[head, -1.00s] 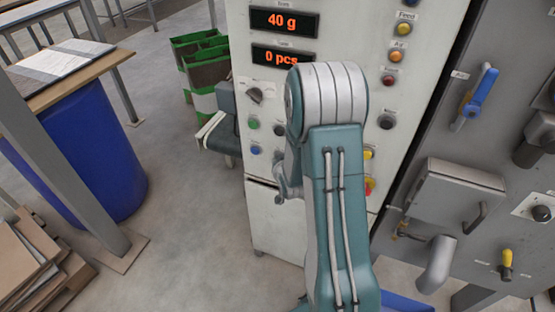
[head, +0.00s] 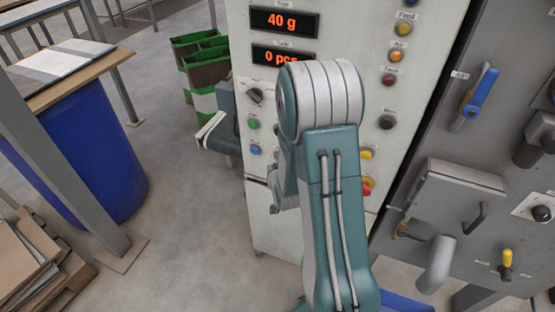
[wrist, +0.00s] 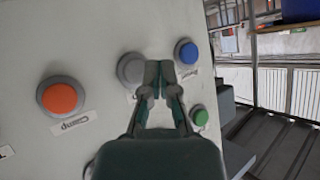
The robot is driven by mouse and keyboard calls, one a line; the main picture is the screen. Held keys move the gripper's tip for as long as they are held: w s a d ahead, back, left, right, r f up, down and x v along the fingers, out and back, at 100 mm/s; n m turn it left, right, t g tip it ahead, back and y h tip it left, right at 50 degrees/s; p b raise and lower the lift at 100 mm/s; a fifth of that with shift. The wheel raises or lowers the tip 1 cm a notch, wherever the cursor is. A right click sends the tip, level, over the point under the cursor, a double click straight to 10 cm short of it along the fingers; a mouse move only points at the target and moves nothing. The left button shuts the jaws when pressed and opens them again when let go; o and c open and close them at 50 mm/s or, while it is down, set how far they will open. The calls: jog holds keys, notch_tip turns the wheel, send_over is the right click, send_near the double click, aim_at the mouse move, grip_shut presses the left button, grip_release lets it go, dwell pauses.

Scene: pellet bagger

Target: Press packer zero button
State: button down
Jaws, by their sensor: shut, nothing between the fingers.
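The packer's pale control panel (head: 283,222) stands in the middle of the head view, partly hidden behind my arm. In the wrist view my gripper (wrist: 160,68) is shut and empty in front of the panel. Its tips lie between a grey button (wrist: 129,67) and a blue button (wrist: 187,50), overlapping the grey one's edge. A green button (wrist: 200,116) is to the lower right, and an orange button (wrist: 60,97) labelled "Clamp" is to the left. The small labels by the grey and blue buttons are not readable, so I cannot tell which is zero. Contact is not visible.
Displays read 40 g (head: 284,21) and 0 pcs (head: 283,55). A red emergency-style button (head: 367,186) sits right of my arm. A grey cabinet (head: 480,140) with a blue lever (head: 480,94) is at right.

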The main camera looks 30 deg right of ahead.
jog(key=s+a, duration=0.2)
jog(key=a, duration=0.1)
jog(key=shift+s, duration=0.25)
jog(key=shift+r, duration=0.1)
dwell(0.8)
jog(key=s+a+r+n+g+y, duration=0.1)
jog(key=s+a+r, duration=0.2)
jog(key=r, duration=0.4)
jog(key=s+a+r+n+g+y, duration=0.15)
jog(key=a+r, duration=0.25)
jog(key=r, duration=0.4)
jog(key=s+a+r+n+g, duration=0.1)
jog(key=s+r, duration=0.3)
jog(key=s, duration=0.5)
jog(key=s+a+r+n+g, duration=0.2)
jog(key=s+a+r+g, duration=0.1)
jog(key=s, duration=0.7)
notch_tip(320, 180, up, 2)
jog(key=shift+a+r, duration=0.15)
jog(key=shift+a, duration=0.5)
jog(key=shift+w+y, duration=0.1)
jog(key=shift+y, duration=0.15)
